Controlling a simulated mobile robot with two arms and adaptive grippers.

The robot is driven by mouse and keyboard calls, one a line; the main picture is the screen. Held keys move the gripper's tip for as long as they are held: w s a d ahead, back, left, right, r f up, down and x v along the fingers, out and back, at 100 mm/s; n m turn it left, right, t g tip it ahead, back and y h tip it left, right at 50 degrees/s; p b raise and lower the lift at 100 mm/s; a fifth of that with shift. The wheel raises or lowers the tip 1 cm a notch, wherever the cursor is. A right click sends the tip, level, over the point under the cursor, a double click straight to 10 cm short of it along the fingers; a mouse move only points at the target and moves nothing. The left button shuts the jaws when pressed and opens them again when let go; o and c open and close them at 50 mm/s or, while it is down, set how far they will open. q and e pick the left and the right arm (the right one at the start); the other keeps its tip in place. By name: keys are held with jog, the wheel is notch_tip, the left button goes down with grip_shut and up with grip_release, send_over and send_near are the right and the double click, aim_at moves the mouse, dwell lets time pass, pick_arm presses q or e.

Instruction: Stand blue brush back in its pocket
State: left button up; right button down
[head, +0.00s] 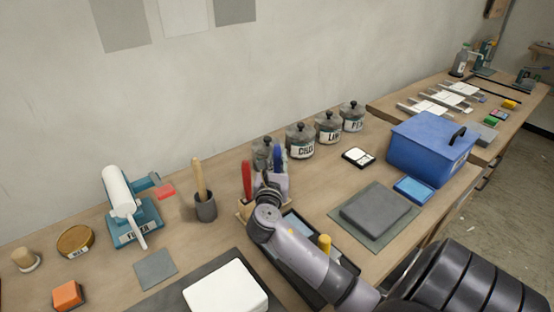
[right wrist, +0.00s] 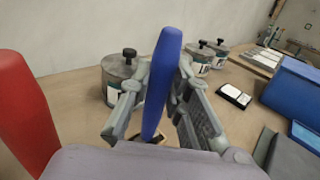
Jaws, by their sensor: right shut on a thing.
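The blue brush (right wrist: 160,85) stands nearly upright in the right wrist view, leaning slightly. My right gripper (right wrist: 155,110) is shut on it, with a finger on each side. In the head view the blue handle (head: 277,157) rises above my right gripper (head: 271,181). A red-handled brush (head: 247,182) stands close by on its left, at a wooden holder (head: 243,211); its red handle (right wrist: 24,115) is large in the right wrist view. The blue brush's lower end and the pocket are hidden by the gripper, so I cannot tell whether they meet. My left gripper is out of view.
Several lidded jars (head: 300,141) stand behind the gripper. A pot with a wooden tool (head: 206,208) is to the left. A dark tray (head: 322,289) lies under my right forearm. A blue box (head: 418,150) and grey slab (head: 376,212) are to the right.

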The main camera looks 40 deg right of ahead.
aim_at(277, 145)
jog(key=shift+f, duration=0.25)
jog(key=c, duration=1.4)
grip_release()
jog(key=o, duration=0.5)
jog(key=shift+c, duration=0.2)
jog(key=shift+r, duration=0.15)
jog(key=shift+r+p, duration=3.9)
jog(key=shift+p, duration=0.65)
